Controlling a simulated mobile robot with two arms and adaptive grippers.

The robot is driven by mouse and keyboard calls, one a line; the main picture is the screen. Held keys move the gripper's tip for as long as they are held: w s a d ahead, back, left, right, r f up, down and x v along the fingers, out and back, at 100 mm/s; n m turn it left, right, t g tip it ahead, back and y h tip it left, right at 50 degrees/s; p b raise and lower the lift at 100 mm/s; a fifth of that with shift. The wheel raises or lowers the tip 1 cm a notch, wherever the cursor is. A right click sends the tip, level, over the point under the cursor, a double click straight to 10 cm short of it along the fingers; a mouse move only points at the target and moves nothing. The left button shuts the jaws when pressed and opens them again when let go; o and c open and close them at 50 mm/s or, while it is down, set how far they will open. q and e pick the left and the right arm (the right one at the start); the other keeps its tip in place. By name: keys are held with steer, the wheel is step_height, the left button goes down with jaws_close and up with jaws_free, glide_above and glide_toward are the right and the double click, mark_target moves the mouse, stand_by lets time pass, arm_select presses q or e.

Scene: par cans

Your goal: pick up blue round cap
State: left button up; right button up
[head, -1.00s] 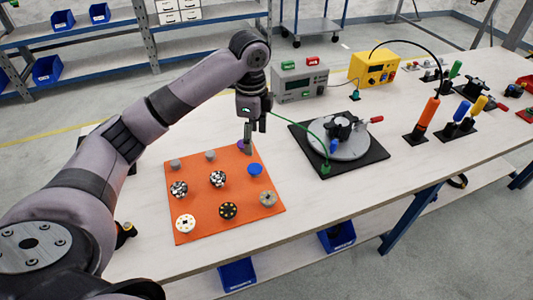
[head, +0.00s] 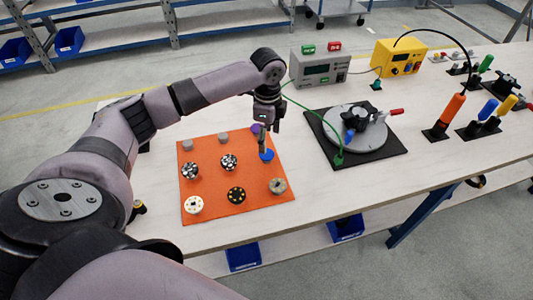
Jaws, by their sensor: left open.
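The blue round cap (head: 267,156) lies at the right side of the orange mat (head: 214,208), towards its far right corner. My left gripper (head: 263,148) points down right at the cap, with its fingertips over or beside it. It is open; whether the fingers touch the cap I cannot tell. The fingers hide part of the cap's far side. A purple cap (head: 255,128) shows just behind the fingers. My right gripper is not in view.
Other round parts share the mat, among them a grey one (head: 277,185), a black one (head: 236,195) and a white one (head: 194,205). A black plate with a grey disc (head: 345,139) stands to the right. Bare white table lies in front of the mat.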

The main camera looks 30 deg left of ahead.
mark_target(267, 154)
arm_select(q)
steer(key=shift+s+d+f+p, duration=0.1)
steer(key=shift+s+f+p, duration=0.1)
steer(key=shift+f, duration=1.1)
steer(key=shift+s+f+p, duration=0.1)
steer(key=shift+f+p, duration=0.05)
steer(key=shift+f, duration=1.15)
steer(key=shift+f+p, duration=0.2)
steer(key=shift+p, duration=0.2)
steer(key=shift+c, duration=0.5)
steer(key=c, duration=0.8)
steer(key=shift+c, duration=0.2)
